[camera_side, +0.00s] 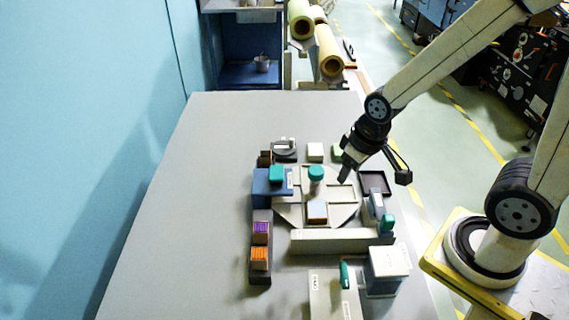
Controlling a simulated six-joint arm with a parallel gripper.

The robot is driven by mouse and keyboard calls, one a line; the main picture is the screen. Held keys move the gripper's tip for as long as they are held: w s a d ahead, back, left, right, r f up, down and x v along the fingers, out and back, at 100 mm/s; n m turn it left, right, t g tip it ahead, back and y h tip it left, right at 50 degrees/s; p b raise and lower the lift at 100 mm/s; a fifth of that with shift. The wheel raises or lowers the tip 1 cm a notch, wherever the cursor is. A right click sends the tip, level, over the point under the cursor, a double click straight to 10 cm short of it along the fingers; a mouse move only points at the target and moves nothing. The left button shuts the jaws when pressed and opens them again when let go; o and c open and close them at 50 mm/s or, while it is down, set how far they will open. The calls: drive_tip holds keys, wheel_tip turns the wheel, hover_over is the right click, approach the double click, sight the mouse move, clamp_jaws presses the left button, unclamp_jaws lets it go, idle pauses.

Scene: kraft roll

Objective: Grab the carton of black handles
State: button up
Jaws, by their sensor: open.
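Small cartons with coloured contents stand along the left side of the work area: one with purple tops (261,229) and one with orange tops (260,255). A small dark-topped brown carton (265,158) stands at the back left of the group; it may be the carton of black handles, but it is too small to tell. My gripper (345,174) hangs tilted above the right back part of the pale octagonal plate (346,212). It is open, apart from the cartons, with nothing visible in it. Its fingertips are partly hidden from this side.
A green-capped jar (316,177) and a small box (317,211) stand on the plate. A blue box (268,182), a dark tray (375,184), a pale bar (341,240) and a white box (389,262) crowd around it. The grey table (190,225) is clear on the left.

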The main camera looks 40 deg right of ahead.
drive_tip(key=shift+o, duration=0.2)
drive_tip(key=o, duration=0.4)
drive_tip(key=m+y, duration=0.3)
drive_tip(key=m, duration=2.4)
approach(266, 157)
wheel_tip(266, 157, down, 2)
drive_tip(key=w, duration=0.1)
drive_tip(key=shift+w+d+f+t, duration=0.15)
drive_tip(key=shift+d+t, duration=0.15)
drive_tip(key=shift+d, duration=0.05)
drive_tip(key=shift+f, duration=0.1)
